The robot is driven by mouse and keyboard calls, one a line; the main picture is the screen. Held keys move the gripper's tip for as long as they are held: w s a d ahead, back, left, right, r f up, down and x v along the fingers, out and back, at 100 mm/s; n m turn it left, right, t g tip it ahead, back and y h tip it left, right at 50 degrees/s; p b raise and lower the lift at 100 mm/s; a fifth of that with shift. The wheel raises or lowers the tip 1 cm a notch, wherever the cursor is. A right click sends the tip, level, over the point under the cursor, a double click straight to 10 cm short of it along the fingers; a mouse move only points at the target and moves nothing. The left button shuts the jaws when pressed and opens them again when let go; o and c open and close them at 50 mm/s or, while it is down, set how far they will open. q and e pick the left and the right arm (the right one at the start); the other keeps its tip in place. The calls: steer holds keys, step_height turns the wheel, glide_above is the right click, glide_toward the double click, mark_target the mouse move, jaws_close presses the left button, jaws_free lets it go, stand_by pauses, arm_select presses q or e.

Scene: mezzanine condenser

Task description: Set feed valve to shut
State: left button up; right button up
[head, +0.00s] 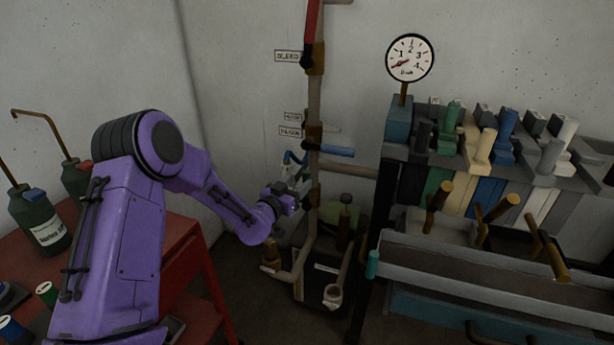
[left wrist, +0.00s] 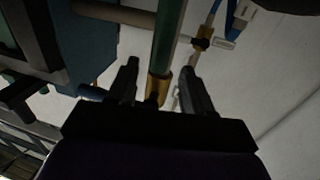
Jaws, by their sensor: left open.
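A vertical pipe (head: 313,95) carries several lever valves with brass bodies. The small labels are too blurred to tell surely which valve is the feed valve. My left gripper (head: 298,182) is at the pipe, left of the green lever. In the left wrist view, my open left gripper (left wrist: 158,68) has a green bar (left wrist: 166,40) with a brass end (left wrist: 158,88) showing between its fingers; contact cannot be told. My right gripper is out of view.
A pressure gauge (head: 410,57) stands right of the pipe. Racks of coloured blocks and a trough (head: 470,260) with brass handles fill the right. A red cart (head: 185,265) with dark bottles (head: 40,220) stands at the left. A dark box (head: 345,225) sits behind the lower pipes.

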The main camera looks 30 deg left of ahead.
mark_target(304, 178)
arm_select(q)
steer(key=w, duration=0.5)
steer(key=shift+w+a+f+p, duration=0.1)
steer(key=shift+w+p, duration=0.15)
steer(key=shift+p, duration=0.05)
jaws_close()
